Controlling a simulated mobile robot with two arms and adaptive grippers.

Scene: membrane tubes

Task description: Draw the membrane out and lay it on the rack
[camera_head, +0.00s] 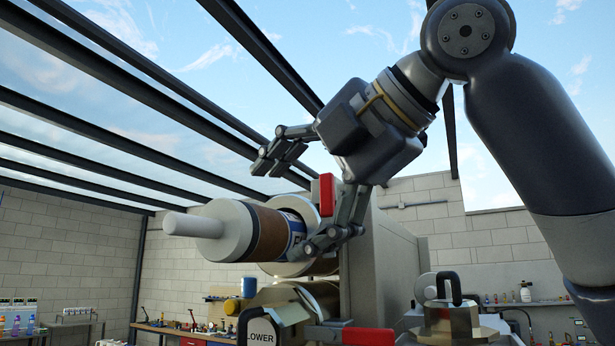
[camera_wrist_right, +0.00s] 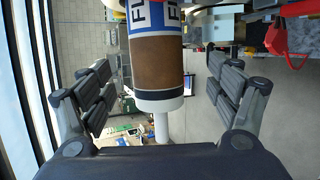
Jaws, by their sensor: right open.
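The membrane (camera_head: 271,234) is a thick cylinder with a brown body, a blue-and-white label and a white end cap with a narrow spigot. In the head view it sticks out, lying level, from the round mouth of an upper tube (camera_head: 297,204). In the right wrist view the membrane (camera_wrist_right: 157,65) runs down the middle. My right gripper (camera_head: 292,203) is open, with one finger above the membrane and the other near its right side. In the wrist view its fingers (camera_wrist_right: 160,98) stand apart on both sides, with gaps to the membrane. The rack cannot be made out clearly. My left gripper is out of view.
A lower tube with a plate reading LOWER (camera_head: 262,334) sits below. A grey cabinet (camera_head: 378,265) is behind. Benches with bottles and tools line the brick wall. The space left of the membrane's spigot is clear.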

